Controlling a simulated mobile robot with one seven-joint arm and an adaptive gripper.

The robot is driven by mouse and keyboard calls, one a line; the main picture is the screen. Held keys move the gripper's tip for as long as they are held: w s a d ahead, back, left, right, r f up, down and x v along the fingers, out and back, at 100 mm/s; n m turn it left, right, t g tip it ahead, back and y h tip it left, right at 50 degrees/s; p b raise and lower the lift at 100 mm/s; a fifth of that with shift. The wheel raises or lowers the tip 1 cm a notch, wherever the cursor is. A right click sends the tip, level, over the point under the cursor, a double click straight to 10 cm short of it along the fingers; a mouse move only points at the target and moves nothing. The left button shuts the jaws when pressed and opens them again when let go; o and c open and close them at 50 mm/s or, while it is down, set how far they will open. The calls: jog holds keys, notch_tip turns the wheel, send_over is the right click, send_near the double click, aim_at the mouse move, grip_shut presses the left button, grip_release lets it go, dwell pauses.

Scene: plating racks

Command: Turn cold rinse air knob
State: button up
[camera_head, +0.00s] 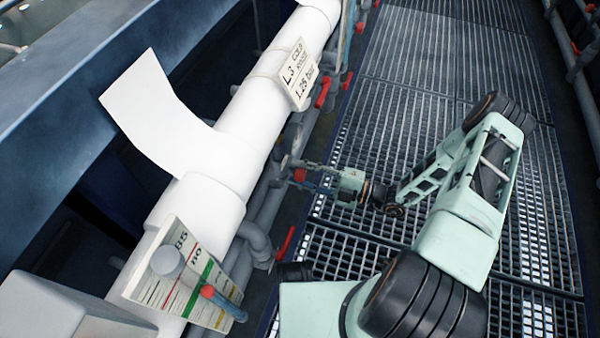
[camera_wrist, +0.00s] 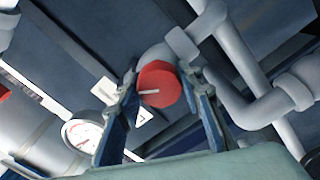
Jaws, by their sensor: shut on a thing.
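A round red knob (camera_wrist: 158,86) with a pale pointer line sits on a grey pipe fitting in the middle of the wrist view. It also shows as a small red spot in the head view (camera_head: 299,175), beside the pipes. My gripper (camera_wrist: 160,79) has one blue finger on each side of the knob and is shut on it. In the head view my gripper (camera_head: 298,170) reaches left from the walkway to the pipes. A sign (camera_head: 297,76) reading "L3 COLD RINSE 1.25 bar" hangs on the white pipe above.
A pressure gauge (camera_wrist: 82,132) and part of another red part (camera_wrist: 4,92) lie left in the wrist view. Grey pipes (camera_wrist: 240,60) run close at right. Red handles (camera_head: 323,92) line the pipes. The grated walkway (camera_head: 400,60) is clear beyond my arm.

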jog(key=shift+m, duration=1.1)
jog(key=o, duration=1.2)
jog(key=shift+c, duration=0.2)
jog(key=v, duration=1.2)
jog(key=shift+r, duration=0.1)
